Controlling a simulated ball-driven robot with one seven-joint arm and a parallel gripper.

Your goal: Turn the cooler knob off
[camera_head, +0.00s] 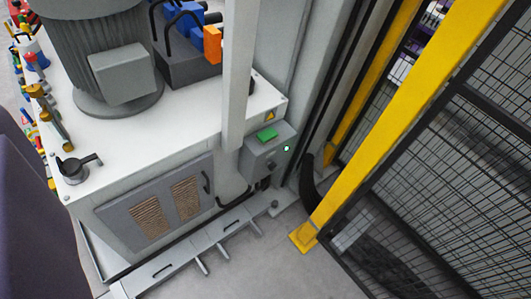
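A small grey control box (262,158) is fixed beside the right end of a white machine cabinet (150,130). My gripper is not in view.
A grey motor (110,50) stands on the cabinet. A pale post (238,75) rises just left of the control box. Yellow posts (400,115) and black mesh fencing (440,175) stand to the right. Grey floor (255,260) is clear in front. A dark purple surface fills the left edge.

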